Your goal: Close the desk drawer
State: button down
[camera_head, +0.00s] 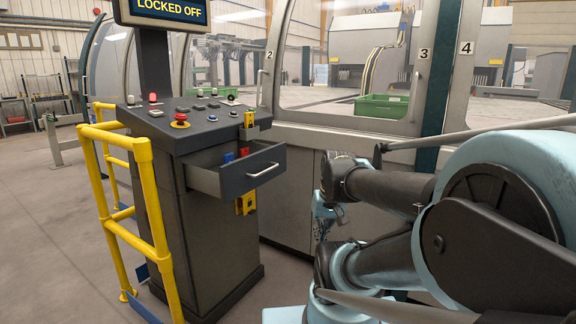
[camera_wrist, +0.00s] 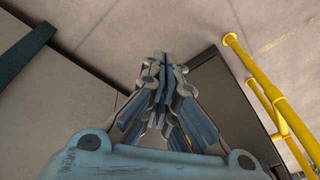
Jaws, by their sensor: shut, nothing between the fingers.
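The desk drawer (camera_head: 238,172) sticks out of the dark grey control desk (camera_head: 208,235), open, with a light bar handle (camera_head: 264,171) on its front. Small blue and red items (camera_head: 236,155) show inside it. My gripper (camera_wrist: 163,58) is shut and empty in the wrist view, with the floor and a dark panel of what looks like the desk behind it. In the head view the arm is folded at the right, apart from the drawer. The fingertips are hard to make out there. The drawer is not clearly visible in the wrist view.
A yellow guard rail (camera_head: 150,220) stands left of the desk; yellow tubing (camera_wrist: 270,95) shows in the wrist view. The machine enclosure (camera_head: 290,185) stands behind.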

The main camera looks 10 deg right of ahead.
jog(key=w+a+r+m+t+y, duration=0.1)
jog(key=w+a+r+y, duration=0.1)
jog(key=w, duration=0.4)
jog(key=w+a+r+m+y, duration=0.1)
jog(key=w+a+r+y, duration=0.15)
jog(key=w, duration=0.35)
jog(key=m+t+y, duration=0.5)
jog(key=t+y, duration=0.3)
jog(key=y, duration=0.1)
send_near(284, 160)
jog(key=shift+h, duration=0.25)
jog(key=x, duration=0.7)
jog(key=shift+s+a+r, duration=0.15)
jog(key=shift+s+r, duration=0.05)
jog(key=shift+s, duration=0.05)
jog(key=shift+w, duration=0.1)
